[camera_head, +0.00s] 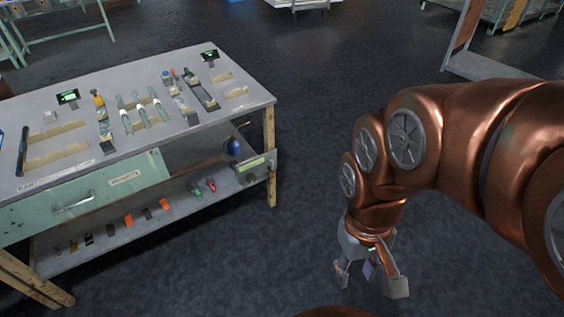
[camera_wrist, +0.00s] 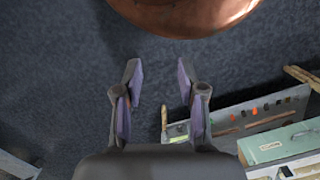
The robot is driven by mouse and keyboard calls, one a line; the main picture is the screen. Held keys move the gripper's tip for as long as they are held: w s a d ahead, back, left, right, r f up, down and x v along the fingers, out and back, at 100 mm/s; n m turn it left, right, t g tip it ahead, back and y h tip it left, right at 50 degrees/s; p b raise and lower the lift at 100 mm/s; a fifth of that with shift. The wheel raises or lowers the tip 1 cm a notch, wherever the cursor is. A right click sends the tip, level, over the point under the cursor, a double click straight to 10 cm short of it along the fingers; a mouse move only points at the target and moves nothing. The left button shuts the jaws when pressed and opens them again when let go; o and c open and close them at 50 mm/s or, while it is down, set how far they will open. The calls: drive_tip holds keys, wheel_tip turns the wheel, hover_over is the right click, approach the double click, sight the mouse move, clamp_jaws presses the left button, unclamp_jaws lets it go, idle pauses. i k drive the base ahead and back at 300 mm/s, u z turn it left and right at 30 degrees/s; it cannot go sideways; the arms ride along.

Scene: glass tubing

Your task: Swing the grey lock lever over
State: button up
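I cannot pick out the grey lock lever for certain. The small fixtures on the grey workbench (camera_head: 150,62) at the left of the head view are too small to tell apart. They include a dark grey long fixture (camera_head: 202,92) near the right part of the top and an upright dark bar (camera_head: 22,150) at the left end. My gripper (camera_head: 372,288) hangs over the bare floor, well to the right of the bench and touching nothing. In the wrist view my gripper (camera_wrist: 160,80) has its fingers spread apart with nothing between them.
The bench has a pale green drawer (camera_head: 80,200) and a lower shelf (camera_head: 110,233) with several small coloured items. A blue bottle (camera_head: 234,146) stands under the top at the right. Open dark floor (camera_head: 300,170) lies between bench and arm. A rack (camera_head: 490,62) stands at the back right.

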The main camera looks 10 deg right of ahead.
sight(271, 165)
drive_tip(key=u, duration=0.05)
drive_tip(key=i, duration=0.4)
drive_tip(key=u, duration=1.75)
